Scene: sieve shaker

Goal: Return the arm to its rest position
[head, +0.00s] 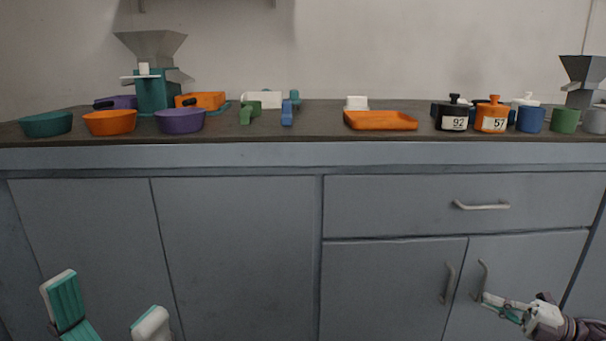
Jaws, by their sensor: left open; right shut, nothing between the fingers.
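My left gripper (108,312) is at the bottom left, low in front of the grey cabinet doors. Its two teal and white fingers are spread wide with nothing between them. My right gripper (492,302) is at the lower right, in front of the right cabinet door near its handle. Its fingers are together and hold nothing that I can see. Both grippers are well below the counter top and apart from everything on it. Most of both arms lies outside the view.
The dark counter (300,135) carries teal, orange and purple bowls (110,123), a teal machine with a grey hopper (150,45), an orange tray (380,121), labelled pots (453,115) and cups (531,119). Handles (482,282) stick out from the grey cabinet (240,250).

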